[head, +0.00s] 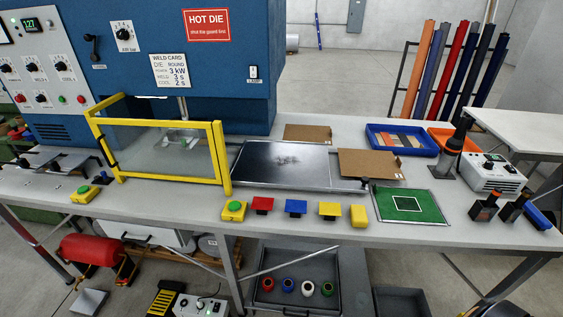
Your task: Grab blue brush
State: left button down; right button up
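A small blue block-like thing (538,216), which looks like the blue brush, lies at the right end of the grey workbench (300,236), near its front edge. It sits just right of a dark small object (513,206). Its bristles cannot be made out at this size. Neither of my grippers shows in the head view.
Another dark object (484,208) and a white control box (494,172) stand near the blue thing. A green mat (424,212) lies left of them. Coloured pads, a yellow guard frame (222,160) and a blue tray (372,142) occupy the bench. A white table (525,130) stands right.

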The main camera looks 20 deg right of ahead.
aim_at(534, 216)
jog(key=z, duration=2.65)
